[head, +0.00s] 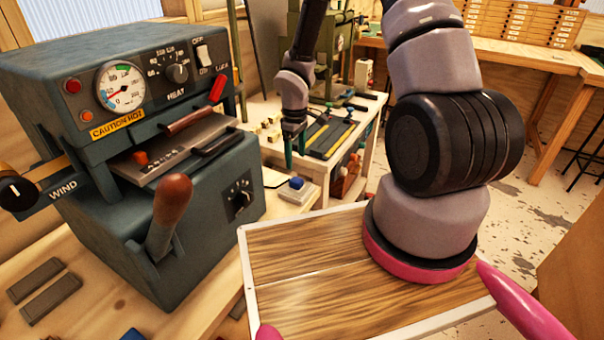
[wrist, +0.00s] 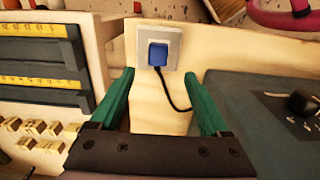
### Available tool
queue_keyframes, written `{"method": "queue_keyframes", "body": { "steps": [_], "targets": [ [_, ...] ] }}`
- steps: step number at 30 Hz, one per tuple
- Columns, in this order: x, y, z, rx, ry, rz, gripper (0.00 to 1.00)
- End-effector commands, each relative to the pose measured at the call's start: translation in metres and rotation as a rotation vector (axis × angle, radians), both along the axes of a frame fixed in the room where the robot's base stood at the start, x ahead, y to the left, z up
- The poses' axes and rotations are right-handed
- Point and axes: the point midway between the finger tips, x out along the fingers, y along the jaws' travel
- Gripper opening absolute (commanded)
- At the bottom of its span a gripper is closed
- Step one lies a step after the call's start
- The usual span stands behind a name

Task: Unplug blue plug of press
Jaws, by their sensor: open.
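The blue plug (wrist: 158,55) sits in a grey square socket (wrist: 173,37) on a pale wooden surface, and its black cord (wrist: 172,92) curves down to the right. In the head view the blue plug (head: 297,183) shows beside the press. The press (head: 120,130) is a dark teal machine with a gauge and levers, at the left; part of it also shows at the right of the wrist view (wrist: 262,118). My gripper (head: 295,150) is open and empty above the plug. In the wrist view its green fingers (wrist: 159,75) stand to either side, apart from the plug.
A table with dark trays and yellow rulers (head: 332,135) stands behind the gripper. Small wooden blocks (wrist: 38,137) lie at left in the wrist view. My own wood-topped base fills the front middle. Dark bars (head: 45,290) lie on the bench front left.

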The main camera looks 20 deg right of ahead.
Motion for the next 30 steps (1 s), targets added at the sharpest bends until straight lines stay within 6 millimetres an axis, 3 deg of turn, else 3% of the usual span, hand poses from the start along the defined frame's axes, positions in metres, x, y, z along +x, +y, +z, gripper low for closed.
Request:
{"method": "queue_keyframes", "body": {
  "steps": [17, 30],
  "targets": [
    [-0.002, 0.003, -0.013, 0.004, 0.010, 0.016, 0.80],
    [-0.003, 0.003, -0.070, 0.004, 0.011, 0.017, 0.80]
  ]
}}
